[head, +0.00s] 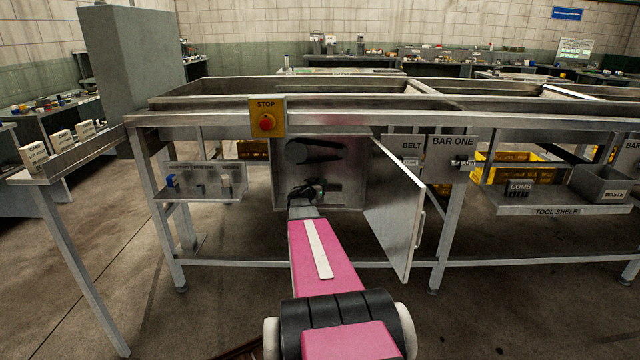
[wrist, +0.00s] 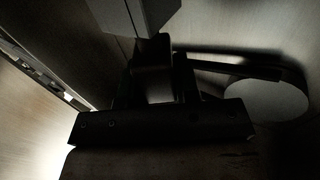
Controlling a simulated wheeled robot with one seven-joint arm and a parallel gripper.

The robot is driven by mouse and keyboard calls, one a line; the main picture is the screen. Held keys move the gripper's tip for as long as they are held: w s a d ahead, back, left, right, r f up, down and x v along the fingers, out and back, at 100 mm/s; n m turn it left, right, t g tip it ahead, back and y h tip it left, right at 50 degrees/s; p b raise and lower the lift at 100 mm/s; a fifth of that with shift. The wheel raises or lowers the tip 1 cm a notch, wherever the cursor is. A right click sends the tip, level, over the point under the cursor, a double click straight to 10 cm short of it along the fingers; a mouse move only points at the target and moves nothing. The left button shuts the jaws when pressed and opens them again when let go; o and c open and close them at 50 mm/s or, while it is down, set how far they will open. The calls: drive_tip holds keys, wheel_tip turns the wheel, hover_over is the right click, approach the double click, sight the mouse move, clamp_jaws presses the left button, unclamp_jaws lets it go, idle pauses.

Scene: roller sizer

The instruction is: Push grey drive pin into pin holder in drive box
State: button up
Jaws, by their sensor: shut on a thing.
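The drive box (head: 346,160) is an open grey metal box under the sizer frame, with a dark belt and pulley inside. My gripper (head: 305,190) reaches into its lower part. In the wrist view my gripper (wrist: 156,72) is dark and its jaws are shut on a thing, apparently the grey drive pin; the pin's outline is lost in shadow. A grey block (wrist: 135,14), perhaps the pin holder, is right ahead of the fingertips. I cannot tell whether the pin touches or enters it.
The box door (head: 394,210) stands open to the right of my arm. A small shelf (head: 200,194) with little parts hangs at the left. A yellow stop panel (head: 266,118) sits above. In the wrist view the round pulley (wrist: 266,101) is close on the right.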

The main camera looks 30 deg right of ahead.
drive_tip(key=shift+f, duration=0.9)
drive_tip(key=o, duration=1)
drive_tip(key=shift+c, duration=0.2)
drive_tip(key=v, duration=1.1)
drive_tip(key=shift+w, duration=0.15)
